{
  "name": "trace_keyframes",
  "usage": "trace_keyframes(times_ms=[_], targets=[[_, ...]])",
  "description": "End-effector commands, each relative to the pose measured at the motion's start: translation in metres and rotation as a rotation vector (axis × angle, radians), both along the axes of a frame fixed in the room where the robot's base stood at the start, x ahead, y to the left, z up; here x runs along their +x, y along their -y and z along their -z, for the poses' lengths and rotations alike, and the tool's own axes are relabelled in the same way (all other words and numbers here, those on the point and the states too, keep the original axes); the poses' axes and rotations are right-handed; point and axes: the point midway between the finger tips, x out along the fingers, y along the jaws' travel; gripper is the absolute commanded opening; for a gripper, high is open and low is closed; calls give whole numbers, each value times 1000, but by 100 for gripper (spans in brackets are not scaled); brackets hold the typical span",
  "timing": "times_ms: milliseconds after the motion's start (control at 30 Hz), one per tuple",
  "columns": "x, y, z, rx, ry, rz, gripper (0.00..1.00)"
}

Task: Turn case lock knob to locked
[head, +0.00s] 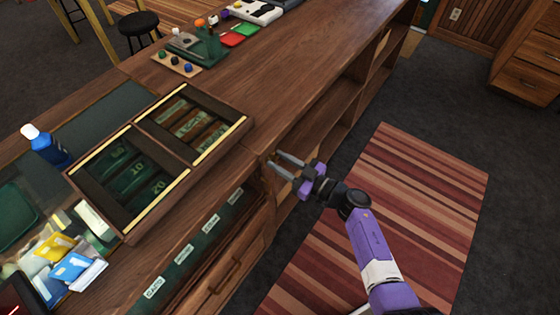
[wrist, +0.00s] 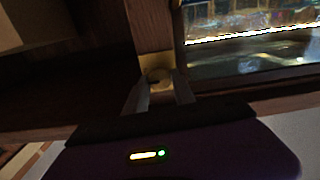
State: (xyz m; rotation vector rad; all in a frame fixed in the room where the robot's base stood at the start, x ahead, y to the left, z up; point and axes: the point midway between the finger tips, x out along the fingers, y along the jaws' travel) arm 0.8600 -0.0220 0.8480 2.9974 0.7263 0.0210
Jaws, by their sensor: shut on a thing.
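The case lock knob (wrist: 157,74) is a small brass knob on a brass plate, fixed to a wooden upright in the wrist view. In the head view, a bit of brass (head: 271,158) shows at the counter's front edge by my fingertips. My gripper (head: 276,161) reaches in from the right, level with the counter's front. In the wrist view my gripper (wrist: 158,88) has its two fingers on either side of the knob, closed on it. The fingers hide part of the knob, and I cannot tell which way it is turned.
A wooden tray with banknotes (head: 187,165) sits on the counter above. A striped rug (head: 430,190) covers the clear floor. Glass (wrist: 255,45) shows right of the upright.

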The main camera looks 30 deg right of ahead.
Motion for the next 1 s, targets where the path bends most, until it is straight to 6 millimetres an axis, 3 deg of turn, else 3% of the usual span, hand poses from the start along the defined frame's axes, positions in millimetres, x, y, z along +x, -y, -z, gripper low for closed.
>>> trace_keyframes(times_ms=[1000], targets=[[-2, -3, 4, -797, 411, -1, 0]])
